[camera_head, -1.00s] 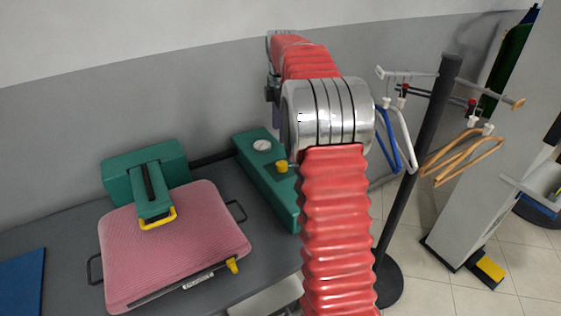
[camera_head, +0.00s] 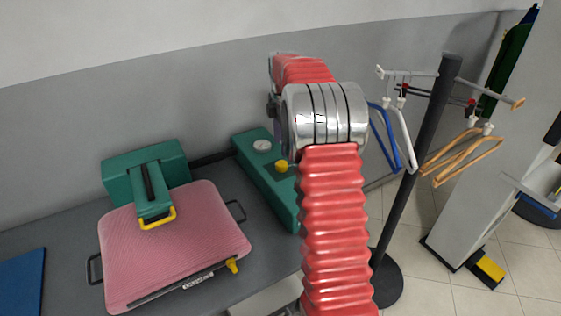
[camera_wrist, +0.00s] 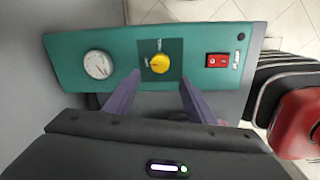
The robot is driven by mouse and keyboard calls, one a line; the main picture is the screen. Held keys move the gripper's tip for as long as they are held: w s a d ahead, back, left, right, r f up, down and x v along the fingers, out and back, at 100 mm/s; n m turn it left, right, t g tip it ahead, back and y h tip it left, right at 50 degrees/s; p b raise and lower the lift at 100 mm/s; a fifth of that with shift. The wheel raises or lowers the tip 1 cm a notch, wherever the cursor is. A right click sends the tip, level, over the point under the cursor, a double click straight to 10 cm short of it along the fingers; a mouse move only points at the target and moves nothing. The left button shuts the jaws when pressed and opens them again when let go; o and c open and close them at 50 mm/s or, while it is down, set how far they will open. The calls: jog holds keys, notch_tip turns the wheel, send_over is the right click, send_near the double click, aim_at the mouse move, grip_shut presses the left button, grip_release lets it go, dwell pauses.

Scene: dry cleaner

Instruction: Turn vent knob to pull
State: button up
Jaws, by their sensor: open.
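The yellow vent knob (camera_wrist: 159,63) sits on a dark square plate on the green control box (camera_wrist: 190,38). Small labels beside the knob are too small to read. In the head view the knob (camera_head: 281,166) shows on the green box (camera_head: 262,180), just left of my arm. My gripper (camera_wrist: 158,77) shows in the wrist view with its two purple fingers apart and empty. The fingertips lie below the knob in the picture, one to each side, and do not appear to touch it. In the head view my gripper is hidden behind my arm.
The box also carries a round gauge (camera_wrist: 97,64) and a red switch (camera_wrist: 217,61). A pink pressing pad (camera_head: 172,240) with a green head (camera_head: 150,190) stands left on the grey table. A rack (camera_head: 425,150) with several hangers stands right.

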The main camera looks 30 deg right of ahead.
aim_at(280, 163)
jog(key=f, duration=0.8)
jog(key=shift+w+f, duration=0.2)
jog(key=shift+f, duration=0.15)
jog(key=shift+c, duration=0.4)
jog(key=c, duration=0.9)
jog(key=shift+c, duration=0.3)
